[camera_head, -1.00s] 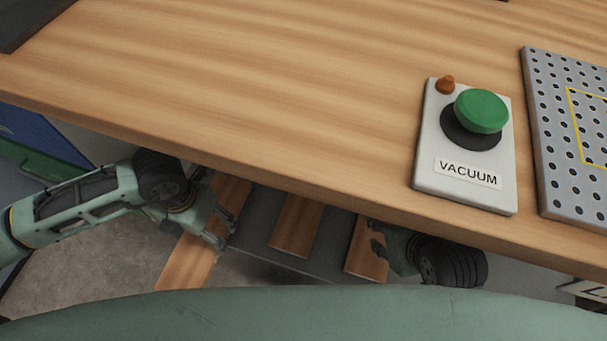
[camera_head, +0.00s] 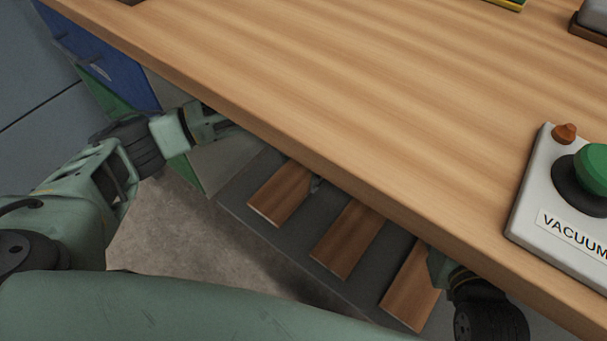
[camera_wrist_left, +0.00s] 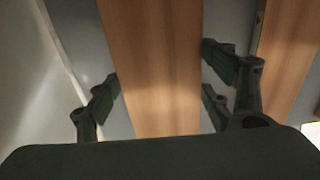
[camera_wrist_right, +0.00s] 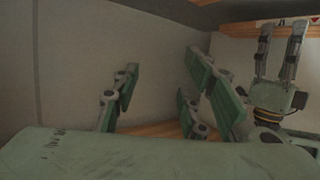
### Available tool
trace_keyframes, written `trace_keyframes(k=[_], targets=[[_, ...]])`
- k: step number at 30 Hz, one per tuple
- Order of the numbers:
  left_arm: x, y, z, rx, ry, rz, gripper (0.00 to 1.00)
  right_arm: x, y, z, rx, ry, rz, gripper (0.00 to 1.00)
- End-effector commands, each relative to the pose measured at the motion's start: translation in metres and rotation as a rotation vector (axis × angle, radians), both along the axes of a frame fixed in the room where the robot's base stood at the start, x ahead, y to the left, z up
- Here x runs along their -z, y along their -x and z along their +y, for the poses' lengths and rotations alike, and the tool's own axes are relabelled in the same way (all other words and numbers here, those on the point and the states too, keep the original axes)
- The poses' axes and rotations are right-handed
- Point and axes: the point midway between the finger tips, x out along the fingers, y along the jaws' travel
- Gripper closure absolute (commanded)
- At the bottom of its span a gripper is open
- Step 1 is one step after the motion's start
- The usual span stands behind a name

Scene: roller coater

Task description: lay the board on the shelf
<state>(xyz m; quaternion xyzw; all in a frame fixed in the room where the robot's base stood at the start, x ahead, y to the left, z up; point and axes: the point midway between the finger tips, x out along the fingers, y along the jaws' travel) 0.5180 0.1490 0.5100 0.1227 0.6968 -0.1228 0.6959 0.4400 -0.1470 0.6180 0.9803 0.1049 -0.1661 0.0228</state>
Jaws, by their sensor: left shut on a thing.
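A brown wooden board (camera_head: 280,194) lies over the grey shelf (camera_head: 240,200) under the bench, leftmost of three boards. I cannot tell whether it touches the shelf. In the left wrist view the board (camera_wrist_left: 155,60) runs between the fingers of my left gripper (camera_wrist_left: 160,95), which is shut on its two long sides. In the head view the bench edge hides most of that gripper; a fingertip shows at the board's right side. My right gripper (camera_wrist_right: 160,95) is open and empty in the right wrist view; the bench partly hides it in the head view.
Two more boards, a middle one (camera_head: 347,240) and a right one (camera_head: 411,287), lie on the shelf with gaps between. The bench top (camera_head: 330,90) overhangs them. A blue and green cabinet (camera_head: 115,70) stands at left. A vacuum button box (camera_head: 535,195) sits on the bench.

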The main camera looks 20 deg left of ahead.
Motion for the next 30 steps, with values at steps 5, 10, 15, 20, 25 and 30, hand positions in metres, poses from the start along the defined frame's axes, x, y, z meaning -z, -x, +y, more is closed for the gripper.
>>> trace_keyframes(k=[5,10,15,20,25,30], targets=[[0.013,-0.001,-0.001,0.0,0.001,0.0,0.64,-0.017,-0.008,0.005,-0.006,-0.024,-0.094,0.6],[0.03,-0.001,0.0,0.0,0.0,0.0,0.64,-0.046,-0.015,0.011,-0.015,-0.058,-0.235,0.6],[0.035,-0.002,-0.001,0.0,0.001,-0.002,0.64,-0.059,-0.017,0.013,-0.019,-0.073,-0.291,0.6],[0.034,-0.002,0.0,0.0,0.001,-0.002,0.64,-0.059,-0.017,0.013,-0.019,-0.072,-0.29,0.6],[0.036,-0.002,0.0,0.0,0.001,-0.002,0.64,-0.061,-0.017,0.013,-0.019,-0.075,-0.305,0.6],[0.037,-0.001,0.0,0.0,0.0,-0.001,0.21,-0.066,-0.018,0.014,-0.021,-0.08,-0.324,0.6]])
